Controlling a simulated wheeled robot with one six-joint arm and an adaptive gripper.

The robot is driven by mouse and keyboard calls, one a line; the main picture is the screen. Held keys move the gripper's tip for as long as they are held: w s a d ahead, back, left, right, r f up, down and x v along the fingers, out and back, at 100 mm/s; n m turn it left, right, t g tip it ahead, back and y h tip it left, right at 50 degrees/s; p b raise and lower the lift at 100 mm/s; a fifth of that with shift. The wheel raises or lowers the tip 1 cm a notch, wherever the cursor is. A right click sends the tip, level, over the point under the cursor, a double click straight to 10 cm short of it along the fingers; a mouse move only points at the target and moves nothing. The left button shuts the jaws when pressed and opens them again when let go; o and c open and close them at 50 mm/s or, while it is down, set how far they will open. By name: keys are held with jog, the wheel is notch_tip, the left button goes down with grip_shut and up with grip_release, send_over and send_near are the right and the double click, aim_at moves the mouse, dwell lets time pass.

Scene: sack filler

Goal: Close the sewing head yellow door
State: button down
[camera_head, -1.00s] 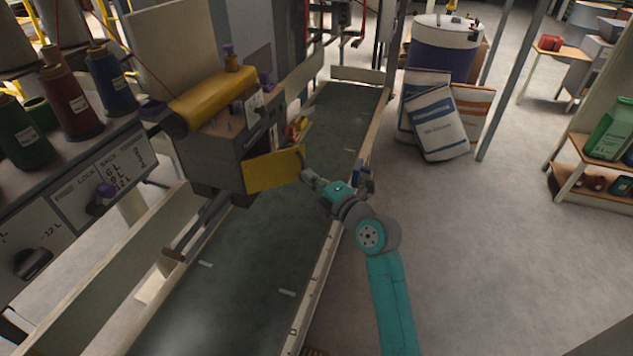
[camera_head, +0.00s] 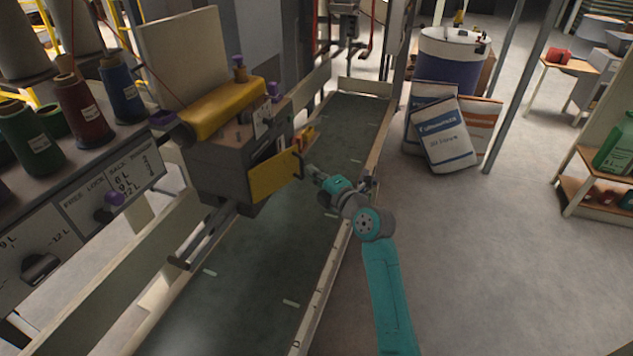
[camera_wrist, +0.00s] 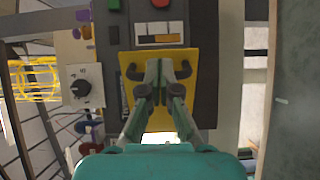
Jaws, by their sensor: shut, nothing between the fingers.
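The yellow door (camera_head: 272,179) stands ajar on the right side of the grey sewing head (camera_head: 219,172), with part of the dark interior showing above it. A dark handle (camera_head: 299,164) is at its free edge. My gripper (camera_head: 309,171) is shut and empty, just right of the handle; whether it touches cannot be told. In the wrist view my shut fingers (camera_wrist: 159,68) are in front of the yellow door (camera_wrist: 192,88), between two dark curved pieces that look like handle ends. The fingers hide the door's middle.
The green conveyor belt (camera_head: 270,265) runs below the head and my arm. Thread spools (camera_head: 83,115) and a control panel (camera_head: 85,215) are at left. Paper sacks (camera_head: 443,135) and a blue drum (camera_head: 452,62) stand at the back.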

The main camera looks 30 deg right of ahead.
jog(key=w, duration=0.7)
jog(key=shift+a, duration=0.1)
dwell(0.4)
dwell(0.5)
jog(key=s+a+m+h, duration=0.1)
jog(key=s+a+h, duration=0.1)
jog(key=s, duration=1)
jog(key=s+a+m+h, duration=0.1)
jog(key=s+a+h, duration=0.1)
jog(key=s, duration=1)
jog(key=w+d, duration=0.2)
jog(key=w, duration=1.2)
jog(key=shift+r, duration=0.1)
